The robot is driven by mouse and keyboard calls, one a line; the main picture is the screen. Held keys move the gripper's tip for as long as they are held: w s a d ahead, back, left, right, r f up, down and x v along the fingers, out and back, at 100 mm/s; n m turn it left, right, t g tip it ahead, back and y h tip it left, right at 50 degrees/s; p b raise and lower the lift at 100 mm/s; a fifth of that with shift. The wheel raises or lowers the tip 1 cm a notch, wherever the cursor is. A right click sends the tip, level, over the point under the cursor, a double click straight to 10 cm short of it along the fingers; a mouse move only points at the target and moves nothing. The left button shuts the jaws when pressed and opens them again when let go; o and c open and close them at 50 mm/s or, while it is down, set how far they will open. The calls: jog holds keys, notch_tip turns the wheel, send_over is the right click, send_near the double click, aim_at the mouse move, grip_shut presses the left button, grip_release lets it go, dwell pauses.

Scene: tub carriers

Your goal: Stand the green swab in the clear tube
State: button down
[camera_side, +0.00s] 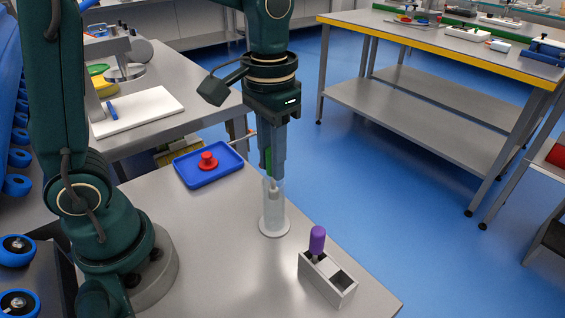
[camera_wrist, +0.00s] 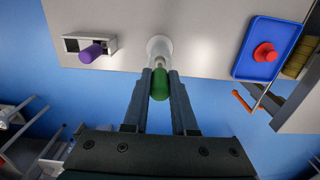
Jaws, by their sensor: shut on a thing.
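The green swab (camera_wrist: 160,86) is between my gripper's fingers, its green handle upward in the side view (camera_side: 268,160) and its pale tip downward. My gripper (camera_side: 273,172) is shut on the swab above the clear tube (camera_side: 273,212). The tube stands upright on a round white base on the grey table. The swab's lower tip appears to be within the top of the tube; how deep I cannot tell. In the wrist view the tube (camera_wrist: 158,46) is just beyond the fingertips (camera_wrist: 160,74), and the fingers partly flank the handle.
A grey two-compartment holder (camera_side: 327,278) stands at the front right with a purple-handled swab (camera_side: 317,240) in one compartment. A blue tray (camera_side: 208,165) with a red knobbed piece (camera_side: 208,160) lies at the back left. The table between them is clear.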

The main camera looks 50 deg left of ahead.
jog(key=shift+f, duration=0.45)
dwell(0.3)
jog(key=shift+c, duration=0.4)
grip_release()
dwell(0.6)
jog(key=shift+r, duration=4.05)
